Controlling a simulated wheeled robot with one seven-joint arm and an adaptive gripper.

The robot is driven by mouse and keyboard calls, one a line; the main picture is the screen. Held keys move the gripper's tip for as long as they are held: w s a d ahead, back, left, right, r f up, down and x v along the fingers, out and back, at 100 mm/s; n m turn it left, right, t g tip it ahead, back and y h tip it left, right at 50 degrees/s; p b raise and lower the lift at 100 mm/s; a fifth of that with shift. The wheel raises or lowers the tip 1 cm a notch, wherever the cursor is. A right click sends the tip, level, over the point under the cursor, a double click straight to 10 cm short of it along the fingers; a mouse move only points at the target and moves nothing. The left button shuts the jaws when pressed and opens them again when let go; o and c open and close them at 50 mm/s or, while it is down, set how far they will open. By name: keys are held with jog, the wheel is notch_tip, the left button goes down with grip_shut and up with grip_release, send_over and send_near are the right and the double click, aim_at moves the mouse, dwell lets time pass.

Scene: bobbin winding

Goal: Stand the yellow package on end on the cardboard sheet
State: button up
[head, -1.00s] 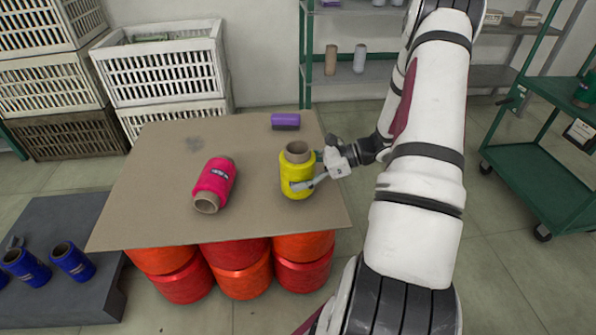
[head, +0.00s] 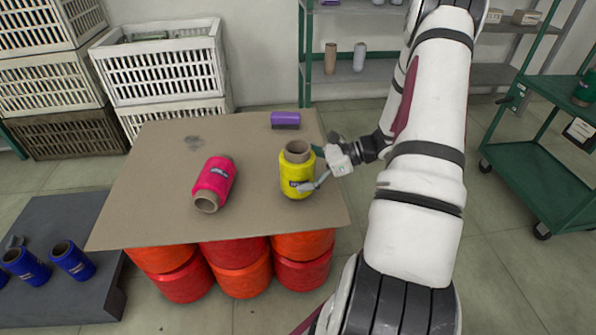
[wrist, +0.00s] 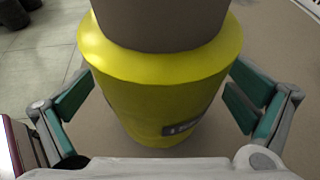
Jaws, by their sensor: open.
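The yellow package (head: 296,174) is a wrapped bobbin with a brown cardboard core. It stands upright on end on the cardboard sheet (head: 255,215), near the sheet's right side. My gripper (head: 308,169) is at its right side. In the wrist view the yellow package (wrist: 160,85) stands between the two green-padded fingers (wrist: 160,108). The fingers are spread, with a gap showing on both sides of the package. The package's lower end is partly hidden in the wrist view.
A pink bobbin (head: 214,184) lies on the sheet to the left, and a purple one (head: 285,120) lies at the back edge. The sheet rests on several red bobbins (head: 241,270). A green cart (head: 540,170) stands at the right.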

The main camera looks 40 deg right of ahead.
jog(key=v, duration=1.1)
jog(key=shift+s+d+r, duration=0.1)
jog(key=shift+s, duration=0.05)
jog(key=s+a+r+n+g+h, duration=0.1)
jog(key=a+r+n+g, duration=0.3)
jog(key=a+r+n, duration=0.5)
jog(key=s+a+r+n+g+h, duration=0.15)
jog(key=a+r+n+g, duration=0.3)
jog(key=a+r, duration=0.65)
jog(key=s+a+n+g+h, duration=0.2)
jog(key=s+a+n+h, duration=0.2)
jog(key=s+a+n, duration=0.5)
jog(key=s+a+n+t+h, duration=0.2)
jog(key=s+n+h, duration=0.2)
jog(key=s, duration=0.6)
notch_tip(320, 180, up, 30)
jog(key=t+p, duration=0.4)
jog(key=p, duration=2.4)
jog(key=shift+d+r+p, duration=0.25)
jog(key=shift+d+p, duration=0.15)
jog(key=shift+d, duration=0.05)
